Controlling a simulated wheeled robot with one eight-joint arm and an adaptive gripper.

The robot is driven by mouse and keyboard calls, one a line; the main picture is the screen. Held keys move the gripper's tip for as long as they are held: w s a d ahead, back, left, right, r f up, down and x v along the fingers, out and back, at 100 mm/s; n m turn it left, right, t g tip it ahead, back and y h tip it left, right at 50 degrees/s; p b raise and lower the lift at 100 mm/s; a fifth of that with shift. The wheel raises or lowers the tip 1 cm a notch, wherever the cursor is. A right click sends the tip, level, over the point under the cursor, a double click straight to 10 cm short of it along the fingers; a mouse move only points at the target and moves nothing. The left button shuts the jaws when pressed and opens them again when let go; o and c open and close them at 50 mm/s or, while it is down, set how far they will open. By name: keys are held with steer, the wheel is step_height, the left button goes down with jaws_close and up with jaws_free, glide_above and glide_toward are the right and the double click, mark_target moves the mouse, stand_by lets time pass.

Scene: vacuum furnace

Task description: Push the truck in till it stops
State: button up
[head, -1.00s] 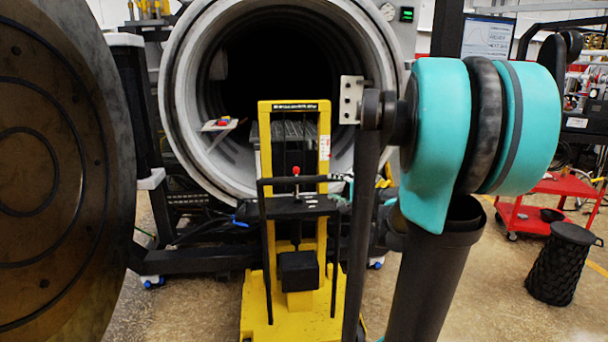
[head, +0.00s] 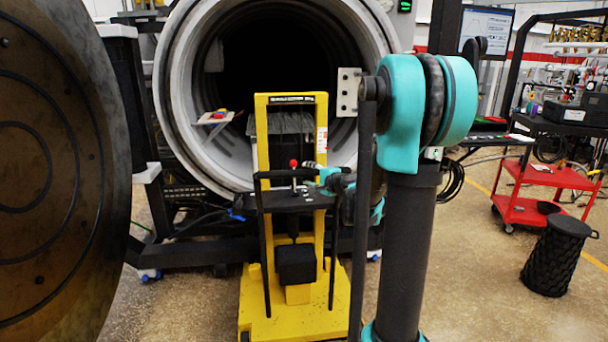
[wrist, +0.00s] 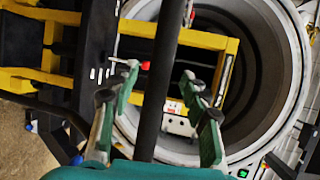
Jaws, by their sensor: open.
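The truck (head: 292,318) is a yellow wheeled lift with an upright mast and a black push handle (head: 262,182). It stands upright in front of the open furnace chamber (head: 180,110), its mast before the opening. In the head view my gripper (head: 318,172) is at the right end of the handle, partly hidden behind my own arm. In the wrist view my gripper (wrist: 160,72) is open. A black bar (wrist: 166,50) runs between its two green fingers in the picture; I cannot tell whether they touch it. The truck's yellow frame (wrist: 190,38) shows beyond.
The large round furnace door (head: 60,180) stands open at the left. A grey rack (head: 290,122) shows behind the mast at the chamber mouth. A red trolley (head: 520,212) and a black stool (head: 560,260) stand at the right, with free floor between them and my arm.

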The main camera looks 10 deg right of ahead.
mark_target(306, 173)
steer(key=shift+x, duration=1.9)
steer(key=shift+c, duration=0.2)
jaws_close()
